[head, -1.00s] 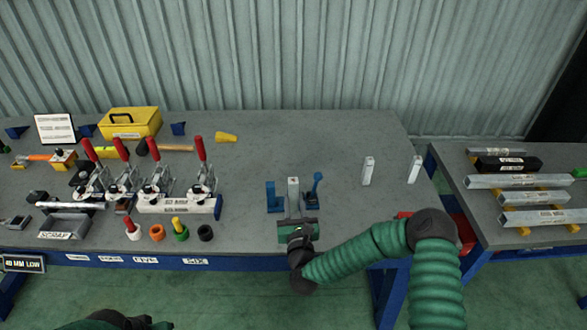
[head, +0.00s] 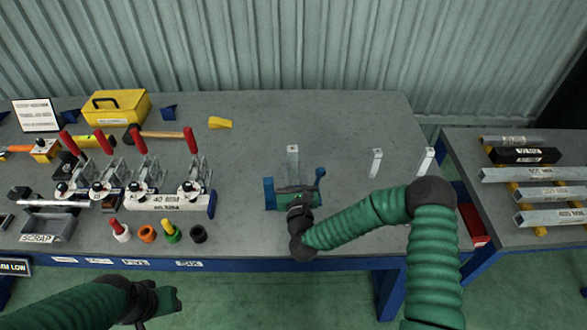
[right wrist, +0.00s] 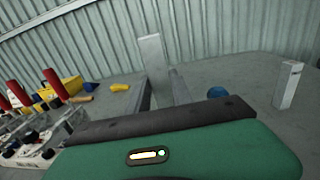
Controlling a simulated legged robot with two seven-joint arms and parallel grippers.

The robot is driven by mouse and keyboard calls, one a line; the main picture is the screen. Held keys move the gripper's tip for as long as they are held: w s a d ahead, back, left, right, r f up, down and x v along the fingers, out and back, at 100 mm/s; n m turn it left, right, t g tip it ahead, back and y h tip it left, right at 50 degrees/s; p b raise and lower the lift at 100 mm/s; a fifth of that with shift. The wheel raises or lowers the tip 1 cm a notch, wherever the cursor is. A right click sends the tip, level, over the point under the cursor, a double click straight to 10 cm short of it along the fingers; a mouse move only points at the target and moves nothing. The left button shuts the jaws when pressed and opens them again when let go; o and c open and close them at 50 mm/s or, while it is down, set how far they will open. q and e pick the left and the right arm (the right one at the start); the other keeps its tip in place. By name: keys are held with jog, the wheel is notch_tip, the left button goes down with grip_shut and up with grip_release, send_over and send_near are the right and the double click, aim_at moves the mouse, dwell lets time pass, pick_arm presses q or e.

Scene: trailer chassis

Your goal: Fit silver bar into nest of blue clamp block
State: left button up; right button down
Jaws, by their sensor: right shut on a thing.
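The silver bar (head: 293,162) is upright at the middle of the bench. It also shows in the right wrist view (right wrist: 151,60), between the fingers. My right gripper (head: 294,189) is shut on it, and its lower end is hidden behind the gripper. The blue clamp block (head: 269,194) is at the gripper, with a tall blue plate at left and a blue lever (head: 320,176) at right. The gripper hides the block's middle, so I cannot tell whether the bar is in the nest. My left gripper (head: 170,299) is at lower left, away from the bench; its jaw opening is unclear.
Two more upright silver bars (head: 376,163) stand to the right. Toggle clamps with red handles (head: 192,141) and a scrap bin (head: 45,226) are at left. Coloured pots (head: 147,234) line the front edge. The bench behind the bar is clear.

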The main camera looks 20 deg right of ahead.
aim_at(295, 180)
jog(key=shift+f, duration=0.2)
jog(key=f+b, duration=0.3)
jog(key=d+f+b, duration=0.1)
jog(key=f, duration=0.1)
jog(key=shift+w, duration=0.1)
jog(key=shift+w+a+f+b, duration=0.1)
jog(key=shift+a+f+b, duration=0.25)
jog(key=shift+b, duration=0.15)
jog(key=shift+d, duration=0.15)
dwell(0.9)
jog(key=shift+f+b, duration=2.4)
jog(key=shift+f, duration=0.1)
